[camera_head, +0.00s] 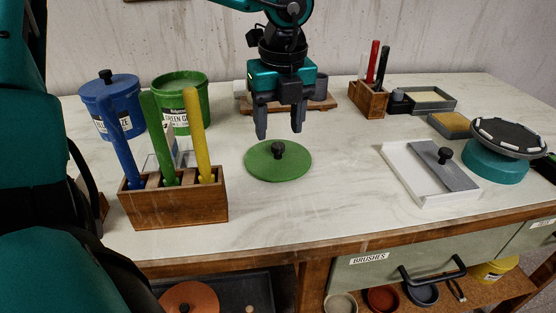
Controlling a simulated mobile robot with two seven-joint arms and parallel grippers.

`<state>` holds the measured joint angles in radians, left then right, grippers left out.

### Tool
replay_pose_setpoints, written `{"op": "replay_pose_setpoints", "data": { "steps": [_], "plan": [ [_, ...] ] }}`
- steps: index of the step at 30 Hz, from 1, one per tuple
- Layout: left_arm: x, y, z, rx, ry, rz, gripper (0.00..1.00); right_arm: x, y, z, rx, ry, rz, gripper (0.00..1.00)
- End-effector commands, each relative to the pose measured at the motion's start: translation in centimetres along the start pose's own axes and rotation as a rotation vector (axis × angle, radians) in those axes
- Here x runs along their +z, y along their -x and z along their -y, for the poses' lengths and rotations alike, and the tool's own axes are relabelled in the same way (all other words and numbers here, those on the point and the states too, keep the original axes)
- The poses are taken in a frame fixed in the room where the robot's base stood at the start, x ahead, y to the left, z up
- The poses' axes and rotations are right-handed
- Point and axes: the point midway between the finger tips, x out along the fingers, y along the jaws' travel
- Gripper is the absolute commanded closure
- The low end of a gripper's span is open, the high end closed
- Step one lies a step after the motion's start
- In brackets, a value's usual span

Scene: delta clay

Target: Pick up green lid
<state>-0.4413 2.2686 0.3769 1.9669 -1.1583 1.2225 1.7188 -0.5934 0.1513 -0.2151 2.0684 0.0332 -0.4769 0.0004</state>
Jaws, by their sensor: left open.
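The green lid (279,166) is a flat round disc with a black knob (279,149) at its centre. It lies flat on the table, in the middle of the head view. My left gripper (280,134) hangs just above the lid with its fingers pointing down. The fingers are open and empty, one on each side of the space over the knob. They look apart from the knob. My right gripper is not in view.
A wooden holder (174,206) with blue, green and yellow handles stands left of the lid. Behind it are a blue lidded bucket (112,105) and an open green bucket (190,100). A white tray (407,178) and a teal turntable (494,163) are at the right. The table around the lid is clear.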

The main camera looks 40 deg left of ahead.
Motion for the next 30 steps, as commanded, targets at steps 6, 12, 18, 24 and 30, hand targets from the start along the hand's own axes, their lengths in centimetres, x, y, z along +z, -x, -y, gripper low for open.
{"op": "replay_pose_setpoints", "data": {
  "steps": [6, 12, 18, 24, 30],
  "plan": [
    [0.2, -2.1, 0.1, 0.004, 0.002, -0.004, 0.42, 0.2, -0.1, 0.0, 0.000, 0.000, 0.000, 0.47],
    [0.5, -4.9, 0.3, 0.002, 0.001, -0.003, 0.42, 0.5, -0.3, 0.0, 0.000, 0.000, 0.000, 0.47],
    [0.6, -5.6, 0.3, -0.001, 0.000, -0.001, 0.42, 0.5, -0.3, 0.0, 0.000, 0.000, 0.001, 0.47],
    [0.6, -5.5, 0.3, 0.000, 0.001, -0.001, 0.49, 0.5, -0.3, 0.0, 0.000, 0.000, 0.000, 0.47],
    [0.6, -5.5, 0.3, 0.000, 0.000, -0.001, 0.68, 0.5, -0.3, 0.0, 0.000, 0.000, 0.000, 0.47]
  ]
}}
